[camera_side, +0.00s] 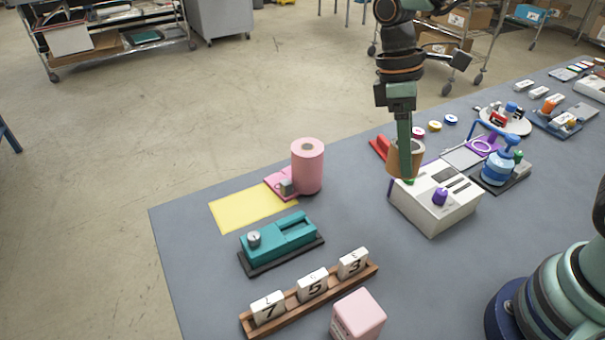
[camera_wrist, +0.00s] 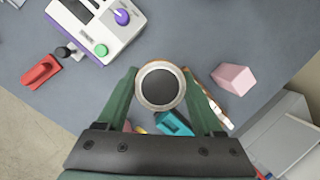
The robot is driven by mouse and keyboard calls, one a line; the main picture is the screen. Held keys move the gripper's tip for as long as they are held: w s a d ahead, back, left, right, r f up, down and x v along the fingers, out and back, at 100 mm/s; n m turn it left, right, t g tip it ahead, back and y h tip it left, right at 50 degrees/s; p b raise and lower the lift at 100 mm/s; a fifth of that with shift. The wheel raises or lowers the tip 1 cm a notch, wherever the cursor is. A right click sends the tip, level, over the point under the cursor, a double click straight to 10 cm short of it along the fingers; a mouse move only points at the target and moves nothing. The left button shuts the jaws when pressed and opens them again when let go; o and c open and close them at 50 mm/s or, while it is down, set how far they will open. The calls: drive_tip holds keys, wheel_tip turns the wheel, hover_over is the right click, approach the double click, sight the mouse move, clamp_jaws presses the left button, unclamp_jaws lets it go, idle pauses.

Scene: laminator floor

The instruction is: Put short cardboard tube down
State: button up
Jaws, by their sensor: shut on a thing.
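The short cardboard tube (camera_side: 405,160) is brown and hangs upright in my gripper (camera_side: 404,150). In the side view it overlaps the white machine with the purple knob (camera_side: 435,198), and I cannot tell from that view alone how high it is. In the wrist view the tube (camera_wrist: 160,87) shows its round pale rim and dark hollow, between the two green fingers of my gripper (camera_wrist: 160,95). The fingers are shut on its sides. In the wrist view the white machine (camera_wrist: 97,25) lies off to the upper left, apart from the tube.
A pink roll (camera_side: 308,167), yellow sheet (camera_side: 245,208), teal device (camera_side: 281,242), wooden rack with numbered blocks (camera_side: 310,302) and pink block (camera_side: 358,315) stand on the grey table. A red stapler-like thing (camera_wrist: 40,72) lies near the white machine. Bare table (camera_side: 340,228) lies between teal device and white machine.

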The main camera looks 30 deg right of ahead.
drive_tip(key=shift+m, duration=0.3)
drive_tip(key=v, duration=0.2)
drive_tip(key=d+v, duration=0.1)
drive_tip(key=v, duration=0.1)
drive_tip(key=shift+w+r, duration=0.1)
drive_tip(key=shift+r, duration=0.05)
drive_tip(key=w+d+r+m, duration=0.4)
drive_tip(key=w+d+r, duration=0.2)
drive_tip(key=d+r, duration=0.1)
drive_tip(key=s+f+m, duration=0.3)
drive_tip(key=s+f, duration=0.2)
drive_tip(key=f, duration=0.6)
drive_tip(key=shift+m+y, duration=0.4)
drive_tip(key=a+r+n, duration=0.1)
drive_tip(key=a+n, duration=0.1)
drive_tip(key=s+a+r+n, duration=0.1)
drive_tip(key=a+n, duration=0.2)
drive_tip(key=s+a+r+n, duration=0.1)
drive_tip(key=a+n, duration=0.1)
drive_tip(key=n, duration=0.1)
drive_tip(key=shift+s+a+h, duration=0.15)
drive_tip(key=shift+a+h, duration=0.25)
wheel_tip(320, 180, down, 20)
drive_tip(key=shift+r, duration=0.15)
